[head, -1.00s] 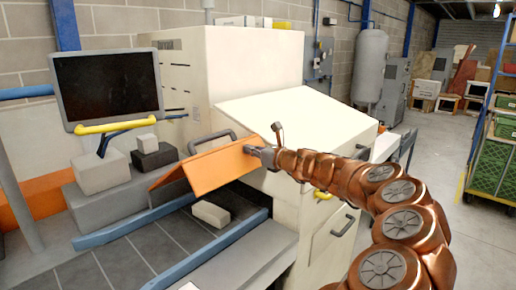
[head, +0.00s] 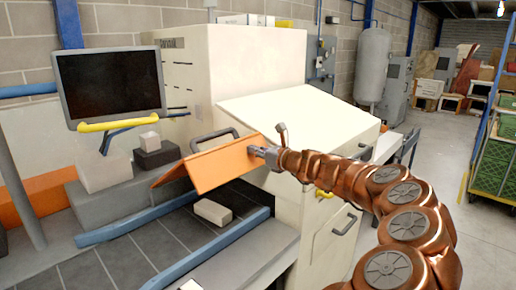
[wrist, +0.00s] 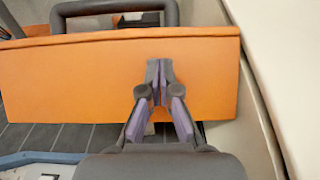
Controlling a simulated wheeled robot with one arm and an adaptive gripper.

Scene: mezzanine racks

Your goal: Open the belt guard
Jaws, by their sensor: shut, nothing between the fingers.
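The belt guard (head: 222,163) is an orange folded panel over the conveyor belt, standing tilted out from the white machine. It fills much of the wrist view (wrist: 60,85). A dark grey handle (head: 214,139) shows at its top edge, and the handle's bar also shows in the wrist view (wrist: 115,8). My gripper (head: 256,151) is at the right end of the guard's front face. In the wrist view my gripper (wrist: 160,68) has its fingertips together in front of the orange face, below the handle. I cannot tell whether the tips touch the panel.
The dark belt (head: 120,268) runs under the guard between blue rails (head: 140,222), with a pale block (head: 213,212) on it. The white machine body (head: 300,125) stands close on the right. A monitor (head: 108,85) is at the left. Open floor lies at the right.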

